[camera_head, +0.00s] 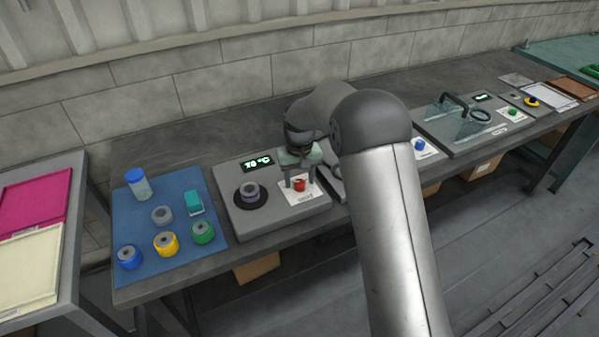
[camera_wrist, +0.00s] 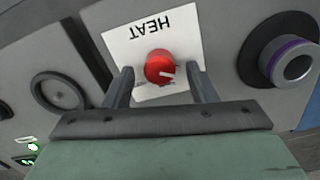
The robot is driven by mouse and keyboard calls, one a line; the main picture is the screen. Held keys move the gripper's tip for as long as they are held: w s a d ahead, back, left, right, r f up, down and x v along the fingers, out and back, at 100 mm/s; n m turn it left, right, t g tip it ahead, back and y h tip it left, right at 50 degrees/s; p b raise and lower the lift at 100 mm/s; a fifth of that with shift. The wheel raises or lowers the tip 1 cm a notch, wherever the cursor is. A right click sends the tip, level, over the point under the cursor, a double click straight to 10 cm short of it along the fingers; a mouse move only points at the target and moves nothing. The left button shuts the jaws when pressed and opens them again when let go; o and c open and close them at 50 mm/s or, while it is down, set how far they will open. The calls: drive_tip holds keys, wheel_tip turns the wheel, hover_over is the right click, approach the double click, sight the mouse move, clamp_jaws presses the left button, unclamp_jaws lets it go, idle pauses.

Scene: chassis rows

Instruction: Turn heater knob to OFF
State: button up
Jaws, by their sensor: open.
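The heater (camera_head: 262,222) is a grey box on the bench, with a green display (camera_head: 257,162) that reads about 70 °C. Its red knob (camera_head: 299,185) sits on a white label, which reads HEAT upside down in the wrist view. In the wrist view the knob (camera_wrist: 160,67) has a pale pointer mark facing right and slightly down; the small print by it is too small to read. My gripper (camera_head: 299,180) is over the knob, and its open fingers (camera_wrist: 162,85) stand on either side of it with gaps visible. I cannot tell how deep the fingertips reach.
A dark round plate (camera_head: 250,196) with a grey ring-shaped piece is left of the knob. A blue mat (camera_head: 180,252) with several coloured pots, a bottle and a teal block lies further left. Right of my arm are a blue knob (camera_head: 419,144) and a clear-shielded device (camera_head: 462,120).

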sight(300, 181)
wheel_tip(300, 181, up, 17)
drive_tip(key=shift+r+b, duration=0.2)
drive_tip(key=shift+b, duration=0.25)
drive_tip(key=s+d+r+m, duration=0.1)
drive_tip(key=s+d, duration=0.9)
drive_tip(key=s, duration=0.4)
drive_tip(key=s+d+f, duration=0.2)
drive_tip(key=s, duration=0.5)
drive_tip(key=s+d+f+m, duration=0.1)
drive_tip(key=s+d+f, duration=0.1)
drive_tip(key=s, duration=0.5)
drive_tip(key=s+d+f+m, duration=0.1)
drive_tip(key=s+d+f, duration=0.1)
drive_tip(key=s+f, duration=0.2)
drive_tip(key=s, duration=0.3)
drive_tip(key=shift+s+d, duration=0.2)
drive_tip(key=shift+d, duration=0.2)
